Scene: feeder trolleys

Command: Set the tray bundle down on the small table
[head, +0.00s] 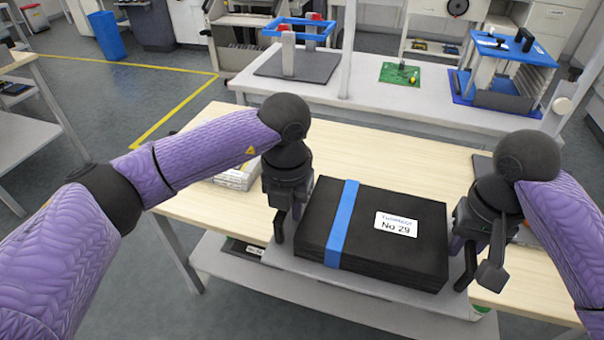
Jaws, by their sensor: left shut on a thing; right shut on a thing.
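The tray bundle (405,258) is a black stack with a blue strap (342,222) around it and a white label reading "No 29" on top. It looks level. My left gripper (287,225) is shut on its left end and my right gripper (477,262) is shut on its right end. The small table (232,208) has a pale wooden top. The bundle is over the front part of this top, near its front edge. I cannot tell whether its underside touches the wood; the contact is hidden.
A light-coloured box (238,176) lies on the table left of my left gripper. A dark flat item (482,165) lies behind my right gripper. Behind stands a grey bench (350,108) with a blue-framed fixture (505,62) and a green board (399,74). Bare wood shows behind the bundle.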

